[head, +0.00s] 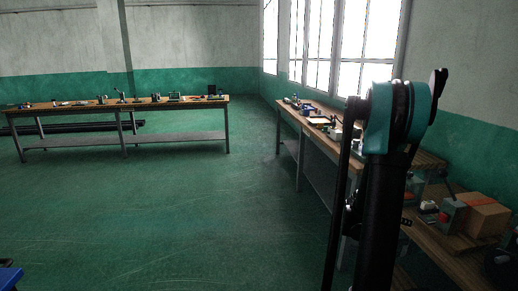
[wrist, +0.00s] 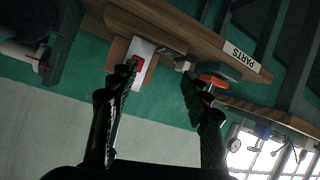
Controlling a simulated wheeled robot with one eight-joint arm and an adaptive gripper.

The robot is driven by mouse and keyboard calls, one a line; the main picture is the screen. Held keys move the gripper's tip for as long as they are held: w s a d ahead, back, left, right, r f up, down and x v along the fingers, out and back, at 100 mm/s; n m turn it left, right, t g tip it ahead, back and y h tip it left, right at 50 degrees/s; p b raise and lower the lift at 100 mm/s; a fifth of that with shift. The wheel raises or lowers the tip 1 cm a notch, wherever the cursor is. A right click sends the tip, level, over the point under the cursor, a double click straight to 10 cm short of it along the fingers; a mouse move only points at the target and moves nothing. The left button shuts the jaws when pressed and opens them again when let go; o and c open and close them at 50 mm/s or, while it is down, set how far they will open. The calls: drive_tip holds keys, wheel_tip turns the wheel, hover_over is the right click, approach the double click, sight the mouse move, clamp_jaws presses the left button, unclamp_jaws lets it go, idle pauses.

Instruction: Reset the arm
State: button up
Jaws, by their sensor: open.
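My gripper (wrist: 162,78) shows in the wrist view with its two dark fingers spread apart and nothing between them. Beyond the fingertips are a wooden bench edge and a white block with a red part (wrist: 138,62); I cannot tell the exact distance. The wrist picture is turned over, with the windows at the bottom. In the head view my arm stands upright at the right, with a teal joint at its top. My gripper's fingers cannot be made out there.
A workbench (head: 290,126) runs along the window wall at the right, partly hidden by my arm. A cardboard box (head: 485,217) and a red-and-grey device (head: 453,216) stand at the near right. Another long bench (head: 125,107) stands at the back left. The green floor (head: 170,215) between is clear.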

drive_tip(key=s+a+f+n+y, duration=0.1)
drive_tip(key=s+a+n+y, duration=0.3)
drive_tip(key=a, duration=0.8)
drive_tip(key=s+a+f+n+y, duration=0.2)
drive_tip(key=s+a+n+y, duration=0.2)
drive_tip(key=s+a, duration=0.4)
drive_tip(key=s+a+f+n+t+y, duration=0.1)
drive_tip(key=s+a+n+y, duration=0.3)
drive_tip(key=a, duration=1.2)
drive_tip(key=s, duration=0.2)
drive_tip(key=shift+s+f+n, duration=0.2)
drive_tip(key=shift+s+n, duration=0.1)
drive_tip(key=shift+n, duration=0.1)
